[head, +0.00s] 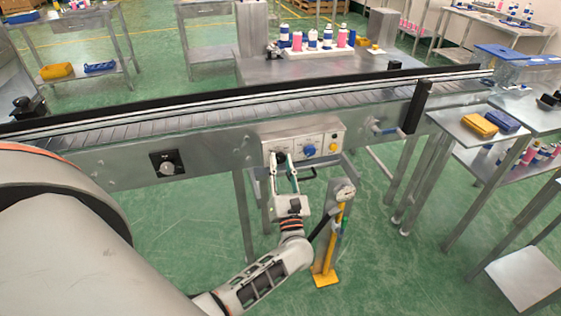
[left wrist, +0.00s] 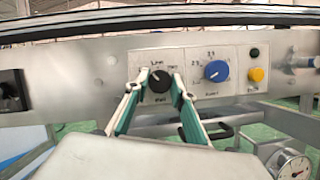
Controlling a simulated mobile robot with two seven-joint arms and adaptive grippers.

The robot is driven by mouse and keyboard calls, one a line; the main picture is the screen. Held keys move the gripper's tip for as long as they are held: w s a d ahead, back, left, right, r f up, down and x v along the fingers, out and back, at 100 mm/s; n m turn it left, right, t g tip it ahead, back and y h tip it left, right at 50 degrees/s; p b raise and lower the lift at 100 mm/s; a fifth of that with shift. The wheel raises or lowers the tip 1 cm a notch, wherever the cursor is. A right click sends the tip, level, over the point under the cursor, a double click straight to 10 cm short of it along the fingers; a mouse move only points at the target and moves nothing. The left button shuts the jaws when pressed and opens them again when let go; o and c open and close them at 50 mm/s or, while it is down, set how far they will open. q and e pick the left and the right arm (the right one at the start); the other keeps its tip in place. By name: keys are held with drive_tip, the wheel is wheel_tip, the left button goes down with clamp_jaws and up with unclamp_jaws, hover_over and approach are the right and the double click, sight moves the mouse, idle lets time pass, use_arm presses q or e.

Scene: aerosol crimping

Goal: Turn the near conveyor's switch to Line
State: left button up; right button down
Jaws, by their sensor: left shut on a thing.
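The near conveyor's control box (head: 319,132) hangs on the conveyor's front side. In the left wrist view, its panel carries a black rotary switch (left wrist: 159,80) at the left, with a "Line" label above it and other labels too blurred to read surely. The switch's pointer seems tilted toward the upper left, but I cannot tell its exact setting. My left gripper (head: 281,163) comes from below and in front. In the left wrist view, its fingertips (left wrist: 157,84) are shut on the black switch, one on each side. My right gripper is not in view.
Right of the switch are a blue knob (left wrist: 216,71) and a yellow button (left wrist: 257,74). A pressure gauge (head: 344,193) on a yellow-footed stand is close to my left wrist. A side table (head: 466,127) stands right.

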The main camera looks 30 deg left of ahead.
use_arm(q)
drive_tip(key=m, duration=0.1)
drive_tip(key=m+h+p, duration=0.1)
drive_tip(key=shift+r+m+t, duration=0.3)
drive_tip(key=shift+m, duration=0.1)
drive_tip(key=m+h+p, duration=0.2)
drive_tip(key=m+p, duration=0.2)
drive_tip(key=shift+s+m+t, duration=0.1)
drive_tip(key=shift+m+t, duration=0.2)
drive_tip(key=shift+m, duration=0.1)
drive_tip(key=shift+f+m+h+p, duration=0.1)
drive_tip(key=shift+m+h+p, duration=0.5)
drive_tip(key=shift+m+p, duration=0.35)
drive_tip(key=o, duration=1.1)
drive_tip(key=shift+f, duration=0.1)
